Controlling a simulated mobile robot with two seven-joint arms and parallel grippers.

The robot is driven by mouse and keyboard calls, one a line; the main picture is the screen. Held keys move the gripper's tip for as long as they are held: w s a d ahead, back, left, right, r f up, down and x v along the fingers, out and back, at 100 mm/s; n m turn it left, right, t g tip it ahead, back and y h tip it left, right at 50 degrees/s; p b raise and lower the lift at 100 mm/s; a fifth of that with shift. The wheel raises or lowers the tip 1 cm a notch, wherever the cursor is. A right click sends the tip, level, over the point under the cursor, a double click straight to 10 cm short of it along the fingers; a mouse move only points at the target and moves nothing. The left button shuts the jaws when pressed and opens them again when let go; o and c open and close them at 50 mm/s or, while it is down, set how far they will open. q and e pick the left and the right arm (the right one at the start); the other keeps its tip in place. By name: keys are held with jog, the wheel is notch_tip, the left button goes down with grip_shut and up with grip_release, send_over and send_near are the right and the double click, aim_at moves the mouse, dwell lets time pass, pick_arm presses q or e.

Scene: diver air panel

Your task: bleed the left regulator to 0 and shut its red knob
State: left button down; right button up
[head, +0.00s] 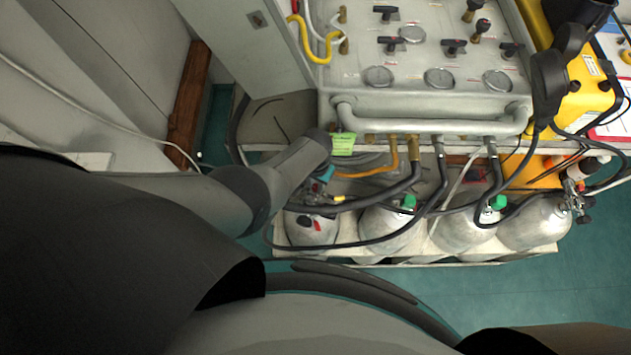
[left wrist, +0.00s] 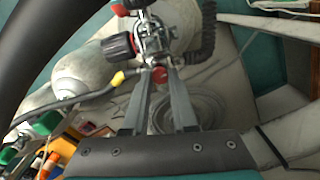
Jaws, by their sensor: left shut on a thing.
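The left regulator (left wrist: 150,40) is a metal valve body on top of the leftmost cylinder, with a black knob ringed in red (left wrist: 119,46) on its side. Its red knob (left wrist: 160,74) sits at the tips of my left gripper (left wrist: 161,84), with one finger on each side; the gripper is shut on it. In the head view my left arm comes in from the left and reaches down to this regulator (head: 318,188), which is partly hidden by hoses and the gripper. No gauge reading can be made out. My right gripper does not show.
Several silver cylinders (head: 389,230) stand in a white rack below the grey panel (head: 430,55) with its gauges and black handles. Black hoses (head: 410,183) cross close to my left gripper. A yellow case (head: 590,85) is at right. Open teal floor (head: 540,300) lies in front.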

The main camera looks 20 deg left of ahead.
aim_at(315, 187)
pick_arm(q)
jog(key=c, duration=0.7)
grip_release()
notch_tip(315, 187, up, 15)
jog(key=p, duration=0.8)
jog(key=shift+s, duration=0.1)
